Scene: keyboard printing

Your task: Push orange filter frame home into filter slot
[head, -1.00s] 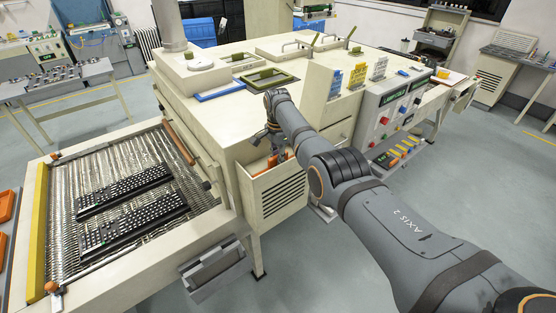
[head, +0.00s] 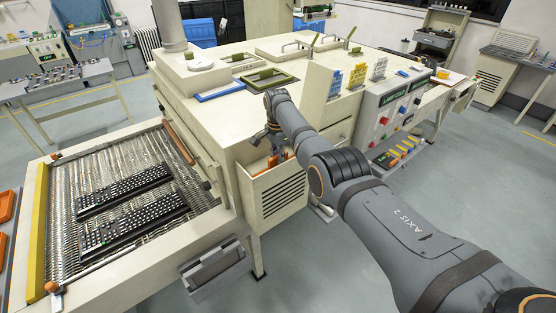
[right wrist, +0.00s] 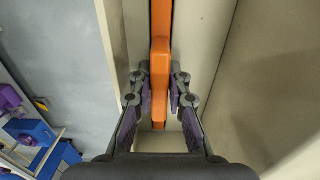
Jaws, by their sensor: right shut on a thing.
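The orange filter frame shows in the right wrist view as a long narrow strip with a thicker grip block (right wrist: 160,75) along it. It stands in the filter slot, a narrow channel between cream walls (right wrist: 197,40). My right gripper (right wrist: 160,88) has a finger on each side of the block and is shut on it. In the head view the right gripper (head: 274,143) is at the open-topped louvered box on the machine's side, with a little orange (head: 275,160) showing below it. The frame's lower part and the slot's depth are hidden. My left gripper is in neither view.
The louvered box (head: 281,194) stands beside the conveyor mesh (head: 150,150), which carries two black keyboards (head: 132,230). A blue-edged frame (head: 219,92) lies on the machine top. A control panel (head: 392,110) is to the right. The floor in front is clear.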

